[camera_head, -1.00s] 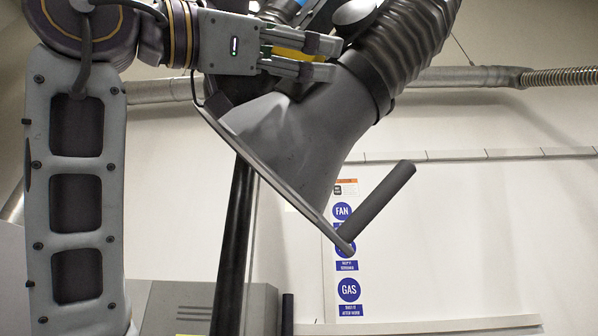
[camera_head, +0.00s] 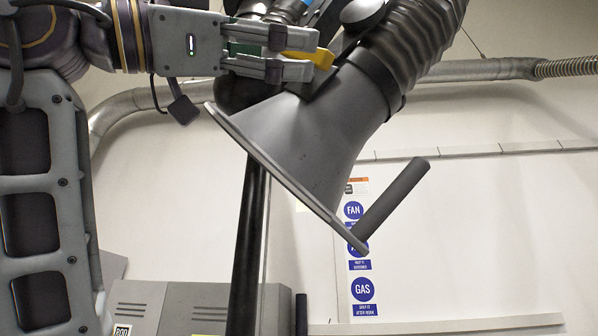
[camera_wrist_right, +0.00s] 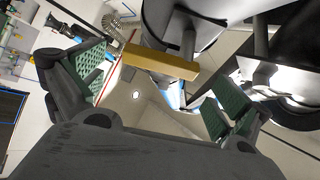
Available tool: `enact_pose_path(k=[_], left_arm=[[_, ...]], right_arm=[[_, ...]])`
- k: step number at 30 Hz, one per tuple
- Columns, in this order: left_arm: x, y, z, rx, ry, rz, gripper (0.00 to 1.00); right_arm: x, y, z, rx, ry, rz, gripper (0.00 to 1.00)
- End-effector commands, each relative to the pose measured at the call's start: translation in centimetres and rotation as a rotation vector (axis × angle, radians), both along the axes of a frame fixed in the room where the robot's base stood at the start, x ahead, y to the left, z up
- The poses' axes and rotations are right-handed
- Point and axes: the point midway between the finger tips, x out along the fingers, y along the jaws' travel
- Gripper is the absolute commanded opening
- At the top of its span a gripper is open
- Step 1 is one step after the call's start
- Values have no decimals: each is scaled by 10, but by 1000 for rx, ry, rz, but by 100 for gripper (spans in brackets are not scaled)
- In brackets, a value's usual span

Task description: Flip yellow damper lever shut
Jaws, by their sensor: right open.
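The yellow damper lever (camera_head: 318,56) sits at the top of the grey fume hood (camera_head: 305,140), near its ribbed hose. It also shows as a yellow bar in the right wrist view (camera_wrist_right: 160,62). My right gripper (camera_head: 298,53) is open and empty beside the lever. In the head view its fingertips overlap the lever's left part, while the right end sticks out past them. In the wrist view the lever lies ahead of the two spread green-padded fingers (camera_wrist_right: 155,85), nearer the left one. Contact cannot be told. My left gripper is not in view.
The ribbed hose (camera_head: 420,35) rises from the hood at the upper right. A dark handle (camera_head: 395,200) juts from the hood's lower rim. A black post (camera_head: 250,240) stands behind the hood. Grey cabinets (camera_head: 190,305) stand low at the back. The space right of the hood is clear.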

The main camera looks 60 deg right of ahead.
Motion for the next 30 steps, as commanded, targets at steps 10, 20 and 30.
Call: enact_pose_path(k=[10,20,30], left_arm=[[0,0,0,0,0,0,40],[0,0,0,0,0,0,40],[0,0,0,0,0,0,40]], right_arm=[[30,35,-22,-2,1,0,100],[41,49,-32,0,1,-1,100],[41,49,-32,-1,0,-1,100]])
